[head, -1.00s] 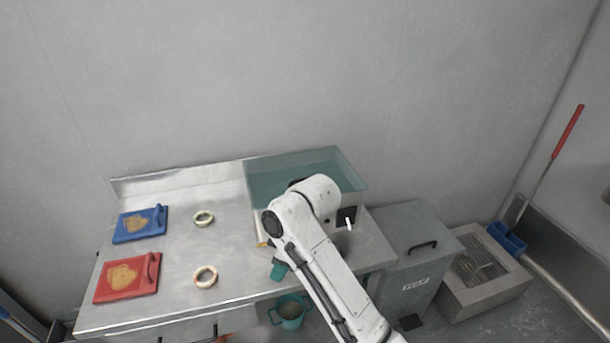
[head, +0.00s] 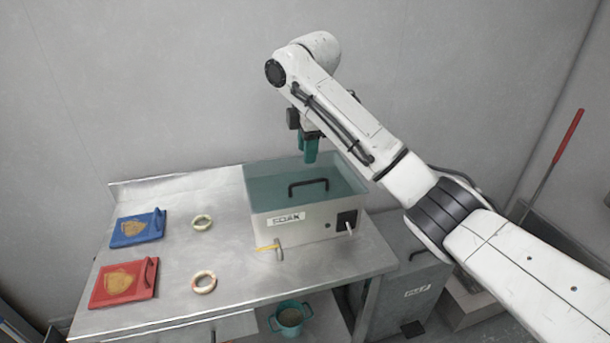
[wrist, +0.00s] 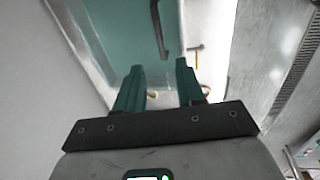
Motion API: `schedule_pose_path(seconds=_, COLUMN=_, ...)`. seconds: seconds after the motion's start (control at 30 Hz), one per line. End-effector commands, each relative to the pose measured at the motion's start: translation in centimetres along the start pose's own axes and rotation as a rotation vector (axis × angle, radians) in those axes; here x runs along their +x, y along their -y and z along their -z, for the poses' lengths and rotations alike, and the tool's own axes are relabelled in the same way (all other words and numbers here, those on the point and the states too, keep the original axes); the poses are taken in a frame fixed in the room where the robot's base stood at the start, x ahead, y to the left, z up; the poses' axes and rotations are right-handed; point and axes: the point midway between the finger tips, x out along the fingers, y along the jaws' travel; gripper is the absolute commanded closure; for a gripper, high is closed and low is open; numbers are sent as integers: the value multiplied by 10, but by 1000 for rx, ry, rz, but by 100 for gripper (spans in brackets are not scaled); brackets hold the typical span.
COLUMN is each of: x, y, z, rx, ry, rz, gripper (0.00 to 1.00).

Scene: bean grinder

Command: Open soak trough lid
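The soak trough (head: 300,225) is a pale box labelled SOAK at the back right of the metal table. Its greenish see-through lid (head: 265,185) lies shut on top, with a black bar handle (head: 308,184) near the front edge. My gripper (head: 311,160) hangs above the lid, behind the handle, with its teal fingers pointing down. In the wrist view the two fingers (wrist: 160,78) stand apart with nothing between them. The lid (wrist: 125,30) and its handle (wrist: 158,30) show beyond them, apart from the fingers.
Blue (head: 138,229) and red (head: 124,283) boards with handles lie at the table's left. Two rings, one farther back (head: 202,222) and one nearer (head: 204,282), lie mid-table. A tap (head: 278,250) sticks out from the trough's front. The wall is close behind.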

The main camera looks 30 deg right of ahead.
Motion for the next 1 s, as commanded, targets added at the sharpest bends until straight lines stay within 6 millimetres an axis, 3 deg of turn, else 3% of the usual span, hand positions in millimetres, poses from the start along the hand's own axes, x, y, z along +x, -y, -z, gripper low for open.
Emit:
schedule_pose_path(seconds=0.3, x=57, y=1, z=-1, rx=1, ry=1, rz=3, gripper=62)
schedule_pose_path(seconds=0.5, x=82, y=1, z=0, rx=1, ry=1, rz=1, gripper=62)
schedule_pose_path(seconds=0.93, x=93, y=1, z=0, rx=1, ry=0, rz=-1, gripper=62)
schedule_pose_path(seconds=1.0, x=93, y=1, z=0, rx=1, ry=0, rz=-1, gripper=68)
